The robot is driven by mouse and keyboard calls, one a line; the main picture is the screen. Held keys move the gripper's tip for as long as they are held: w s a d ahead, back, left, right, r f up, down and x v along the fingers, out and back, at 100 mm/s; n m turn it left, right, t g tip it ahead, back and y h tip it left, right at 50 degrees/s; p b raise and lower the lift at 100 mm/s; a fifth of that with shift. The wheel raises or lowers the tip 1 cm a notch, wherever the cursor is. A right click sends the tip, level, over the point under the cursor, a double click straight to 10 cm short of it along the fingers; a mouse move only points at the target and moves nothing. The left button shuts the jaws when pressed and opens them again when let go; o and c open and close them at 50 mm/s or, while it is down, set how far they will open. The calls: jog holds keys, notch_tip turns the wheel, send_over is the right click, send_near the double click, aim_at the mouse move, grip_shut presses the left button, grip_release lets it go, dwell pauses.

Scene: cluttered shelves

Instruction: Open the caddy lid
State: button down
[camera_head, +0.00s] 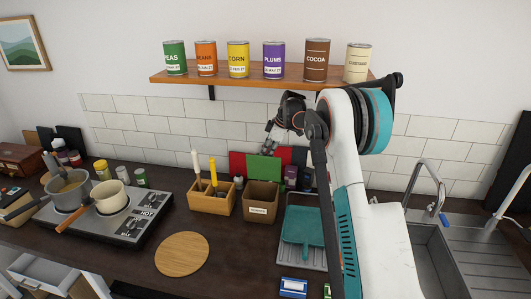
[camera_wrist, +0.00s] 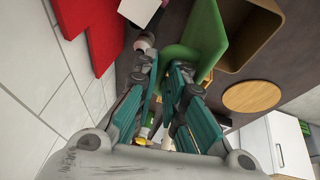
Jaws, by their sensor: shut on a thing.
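The caddy (camera_head: 261,208) is a brown box with a white label on its front, on the dark counter. Its green lid (camera_head: 264,170) stands raised at the back of the box, and the box's top looks open. In the wrist view the lid (camera_wrist: 207,32) rises beside the caddy's open mouth (camera_wrist: 243,62). My gripper (camera_head: 270,147) is above the lid.
A wooden utensil holder (camera_head: 210,203) stands left of the caddy, a teal dustpan-like item (camera_head: 303,228) in a tray to its right. Red board (camera_head: 237,163) leans on the wall behind. A shelf (camera_head: 240,82) with several cans hangs above. A round board (camera_head: 182,254) lies in front.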

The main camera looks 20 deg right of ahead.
jog(key=c, duration=1.7)
grip_release()
jog(key=shift+o, duration=0.2)
jog(key=shift+s+d+r, duration=0.15)
jog(key=shift+r, duration=0.3)
jog(key=s+d+r, duration=0.1)
jog(key=s+d, duration=0.7)
jog(key=s, duration=0.2)
jog(key=shift+r, duration=0.4)
jog(key=shift+a, duration=0.1)
